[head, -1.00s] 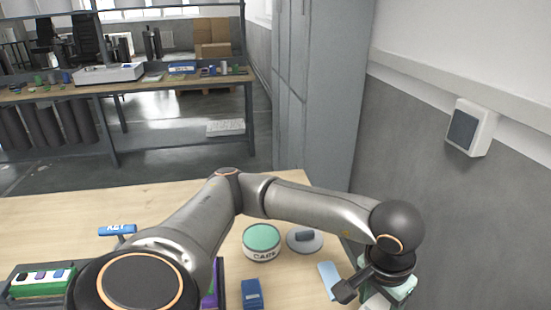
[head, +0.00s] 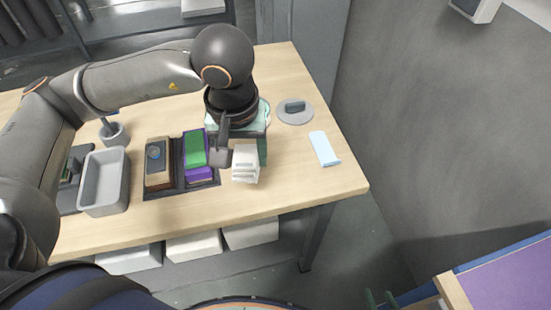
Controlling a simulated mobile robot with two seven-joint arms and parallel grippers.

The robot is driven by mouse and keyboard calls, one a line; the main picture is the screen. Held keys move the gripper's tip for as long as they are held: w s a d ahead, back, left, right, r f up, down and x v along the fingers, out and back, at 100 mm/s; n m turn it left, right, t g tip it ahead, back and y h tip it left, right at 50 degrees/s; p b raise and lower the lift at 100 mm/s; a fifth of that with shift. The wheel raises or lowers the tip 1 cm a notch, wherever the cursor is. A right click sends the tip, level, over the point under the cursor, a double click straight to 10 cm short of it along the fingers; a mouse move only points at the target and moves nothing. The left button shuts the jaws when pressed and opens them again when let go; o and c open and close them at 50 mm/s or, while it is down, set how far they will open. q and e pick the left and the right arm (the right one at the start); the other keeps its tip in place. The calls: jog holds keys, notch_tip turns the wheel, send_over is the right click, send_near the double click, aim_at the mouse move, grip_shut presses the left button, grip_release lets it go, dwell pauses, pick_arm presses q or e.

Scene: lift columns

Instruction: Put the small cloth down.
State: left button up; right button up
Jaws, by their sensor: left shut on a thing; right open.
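My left gripper (head: 242,152) comes in from the left and points down over the table's right part. It is shut on a small white folded cloth (head: 245,168), which shows layered between the dark finger and the greenish finger. The cloth is just right of a dark tray; whether it touches the tabletop I cannot tell. My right gripper is not in view.
A dark tray (head: 181,191) holds brown, green and purple blocks. A grey bin (head: 104,182) stands left of it. A grey round lid (head: 295,112) and a light blue flat item (head: 324,148) lie to the right. The table's front right (head: 300,185) is clear.

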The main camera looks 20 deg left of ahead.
pick_arm(q)
jog(key=shift+s+n, duration=0.5)
jog(key=shift+n, duration=0.1)
jog(key=shift+s+d+r+n+y+b, duration=0.1)
jog(key=shift+s+r+n+y+b, duration=0.2)
jog(key=shift+s+r+n+b, duration=0.3)
jog(key=shift+w+d+f+n, duration=0.1)
jog(key=shift+w+f+n, duration=0.15)
jog(key=shift+w+n, duration=0.05)
jog(key=w+d+f, duration=0.1)
jog(key=w+f, duration=0.2)
jog(key=w, duration=0.1)
jog(key=w+d+f, duration=0.1)
jog(key=w+f, duration=0.2)
jog(key=w, duration=0.1)
jog(key=w+d+f, duration=0.1)
jog(key=w+f, duration=0.2)
jog(key=w, duration=0.1)
jog(key=shift+w+f+p, duration=0.1)
jog(key=shift+w+p, duration=0.25)
jog(key=shift+w, duration=0.05)
notch_tip(320, 180, down, 4)
jog(key=shift+w+r+p, duration=0.15)
jog(key=shift+r+p, duration=0.1)
jog(key=shift+p, duration=0.1)
pick_arm(e)
jog(key=shift+w+a+f, duration=0.1)
jog(key=shift+a+f, duration=0.1)
jog(key=shift+f, duration=0.1)
